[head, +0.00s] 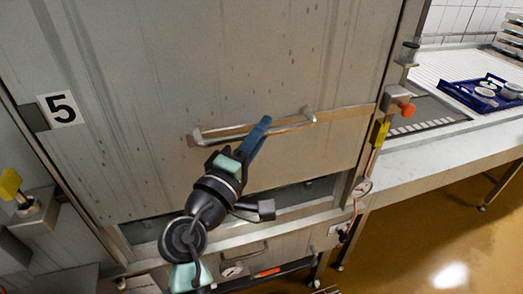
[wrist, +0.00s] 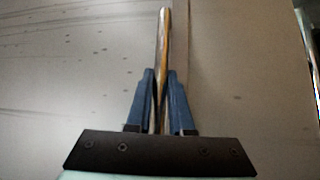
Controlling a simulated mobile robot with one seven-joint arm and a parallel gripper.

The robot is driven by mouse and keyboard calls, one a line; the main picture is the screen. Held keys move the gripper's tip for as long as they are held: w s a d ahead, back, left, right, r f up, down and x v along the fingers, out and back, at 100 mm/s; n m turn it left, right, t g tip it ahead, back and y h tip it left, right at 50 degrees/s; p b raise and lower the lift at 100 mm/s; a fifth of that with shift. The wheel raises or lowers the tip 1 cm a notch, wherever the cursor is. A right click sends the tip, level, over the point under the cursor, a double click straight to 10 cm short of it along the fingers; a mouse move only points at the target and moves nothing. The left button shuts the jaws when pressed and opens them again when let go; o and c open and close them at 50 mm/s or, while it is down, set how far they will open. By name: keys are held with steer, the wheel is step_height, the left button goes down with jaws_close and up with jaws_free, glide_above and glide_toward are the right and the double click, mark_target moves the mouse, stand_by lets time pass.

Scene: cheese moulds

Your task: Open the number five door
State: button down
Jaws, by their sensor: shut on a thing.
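The number five door (head: 300,60) is a large grey metal panel with a "5" label (head: 61,109) at its left edge. A long horizontal bar handle (head: 292,125) runs across its lower part. My gripper (head: 262,127) is shut on the handle near its middle. In the wrist view the handle (wrist: 165,50) runs up between the two blue fingers of my gripper (wrist: 160,100). A dark gap (head: 290,195) shows below the door's lower edge, so the door stands a little raised above the sill.
A white counter (head: 450,135) with a blue crate (head: 485,92) of round white moulds stands at the right. The brown floor (head: 430,235) is clear at lower right.

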step_height(320, 180, up, 32)
steer(key=p, duration=2)
steer(key=shift+f, duration=0.15)
steer(key=c, duration=0.9)
jaws_free()
steer(key=shift+o, duration=0.4)
steer(key=shift+f, duration=0.1)
steer(key=b+v, duration=0.5)
steer(key=v, duration=0.8)
steer(key=shift+b, duration=0.35)
